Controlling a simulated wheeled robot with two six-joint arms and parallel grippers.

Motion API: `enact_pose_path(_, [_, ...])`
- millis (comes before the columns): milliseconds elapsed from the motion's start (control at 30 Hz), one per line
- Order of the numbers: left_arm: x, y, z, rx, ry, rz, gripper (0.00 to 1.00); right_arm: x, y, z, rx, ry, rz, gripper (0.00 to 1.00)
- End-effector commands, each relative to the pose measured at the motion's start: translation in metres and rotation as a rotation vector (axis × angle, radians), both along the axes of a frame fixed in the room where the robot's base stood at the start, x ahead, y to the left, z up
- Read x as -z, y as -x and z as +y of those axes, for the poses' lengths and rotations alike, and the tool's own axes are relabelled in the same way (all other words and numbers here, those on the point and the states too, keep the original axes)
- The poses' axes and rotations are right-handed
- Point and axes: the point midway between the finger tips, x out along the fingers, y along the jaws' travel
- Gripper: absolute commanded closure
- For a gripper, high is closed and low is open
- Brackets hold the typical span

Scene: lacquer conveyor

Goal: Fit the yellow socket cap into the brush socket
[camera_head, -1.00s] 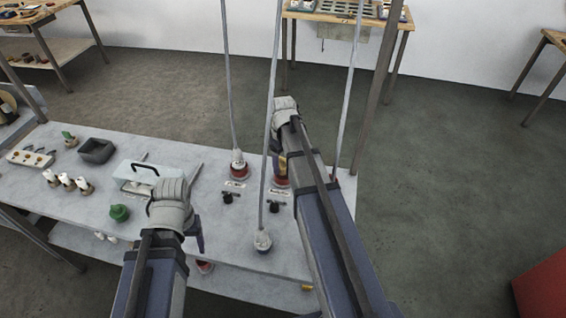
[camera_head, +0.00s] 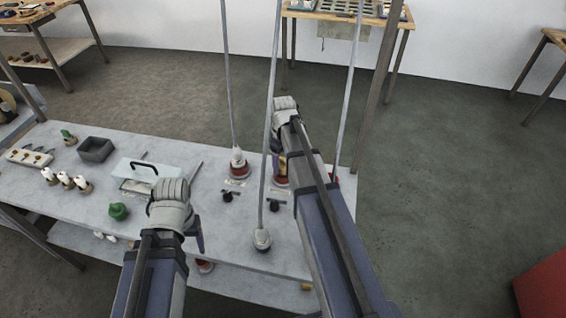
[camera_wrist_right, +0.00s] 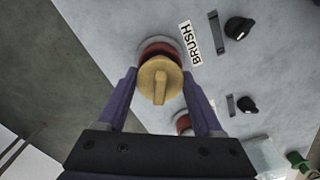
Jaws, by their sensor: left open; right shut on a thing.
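The yellow socket cap (camera_wrist_right: 160,80) is between the two fingers of my right gripper (camera_wrist_right: 161,82), which is shut on it. The cap is in front of the red brush socket (camera_wrist_right: 152,46), whose rim shows past the cap's upper edge beside the BRUSH label (camera_wrist_right: 195,43). Whether the cap is seated in the socket or just above it, I cannot tell. In the head view the right gripper (camera_head: 281,168) is at the bench's right side, partly hidden by my arm. My left gripper (camera_head: 198,235) is open, over the bench's front edge.
A white cone on a red base (camera_head: 238,166) and a hanging grey plug (camera_head: 262,239) stand near the right arm. Black knobs (camera_head: 273,205) lie close by. A handled white box (camera_head: 143,173), a green object (camera_head: 119,211), and a dark tray (camera_head: 96,149) are further left.

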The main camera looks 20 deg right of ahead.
Motion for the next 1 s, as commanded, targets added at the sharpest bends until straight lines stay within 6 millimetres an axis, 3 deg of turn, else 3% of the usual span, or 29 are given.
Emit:
enact_pose_path(667, [0.018,0.000,0.000,0.000,0.000,0.000,0.32,0.018,0.000,0.000,0.000,0.000,0.000,0.86])
enact_pose_path(700, [0.016,0.000,0.000,0.000,0.000,0.000,0.32,0.016,0.000,0.000,0.000,0.000,0.000,0.29])
enact_pose_path(933, [0.016,0.000,0.000,0.000,0.000,0.000,0.32,0.016,0.000,0.000,0.000,0.000,0.000,0.03])
enact_pose_path(1000, [0.016,0.000,0.000,0.000,0.000,0.000,0.32,0.016,0.000,0.000,0.000,0.000,0.000,0.00])
